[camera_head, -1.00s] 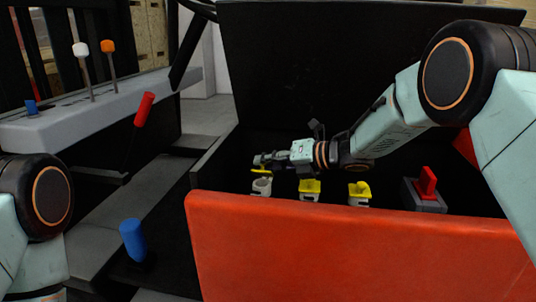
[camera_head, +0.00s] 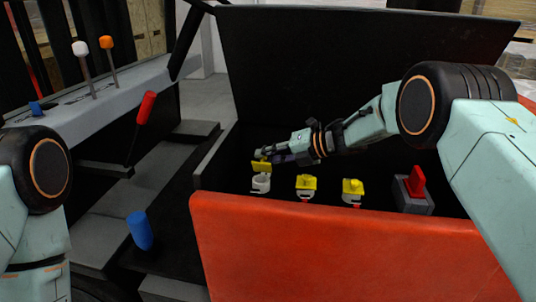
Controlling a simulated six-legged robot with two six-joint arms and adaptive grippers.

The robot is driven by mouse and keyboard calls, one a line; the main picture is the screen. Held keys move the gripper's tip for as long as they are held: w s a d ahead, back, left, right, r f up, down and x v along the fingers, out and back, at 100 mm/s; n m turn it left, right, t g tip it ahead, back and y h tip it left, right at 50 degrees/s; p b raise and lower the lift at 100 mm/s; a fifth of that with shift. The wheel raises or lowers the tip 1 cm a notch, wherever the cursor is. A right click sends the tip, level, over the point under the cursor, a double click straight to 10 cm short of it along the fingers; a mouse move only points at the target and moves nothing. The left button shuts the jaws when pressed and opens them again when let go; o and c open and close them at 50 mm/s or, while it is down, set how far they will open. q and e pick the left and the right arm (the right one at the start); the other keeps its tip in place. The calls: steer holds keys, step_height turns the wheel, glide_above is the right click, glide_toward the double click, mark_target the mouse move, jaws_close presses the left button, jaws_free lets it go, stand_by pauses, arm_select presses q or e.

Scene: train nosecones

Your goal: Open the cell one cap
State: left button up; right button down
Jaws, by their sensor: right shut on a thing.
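Inside the black box with the orange front, three pale cells stand in a row. The leftmost cell (camera_head: 261,184) has an open round top. A yellow cap (camera_head: 261,167) stands upright just above and behind its rim. My right gripper (camera_head: 268,156) reaches in from the right and is shut on that yellow cap at its edge. The middle cell's yellow cap (camera_head: 306,182) and the right cell's yellow cap (camera_head: 352,186) lie flat over their cells. My left gripper is out of view; only part of my left arm shows at the left edge.
A red switch (camera_head: 415,184) on a grey block stands right of the cells. The orange front wall (camera_head: 350,245) and the raised black lid (camera_head: 340,70) bound the box. Left are a red lever (camera_head: 145,107), a blue handle (camera_head: 140,231) and a grey console (camera_head: 110,92) with white and orange knobs.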

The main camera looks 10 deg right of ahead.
steer(key=shift+r, duration=0.1)
steer(key=c, duration=1.5)
jaws_free()
steer(key=shift+o, duration=0.2)
steer(key=shift+d, duration=0.1)
steer(key=v, duration=1.1)
steer(key=shift+s+d+r, duration=0.1)
steer(key=shift+s+d, duration=0.05)
steer(key=shift+d, duration=0.25)
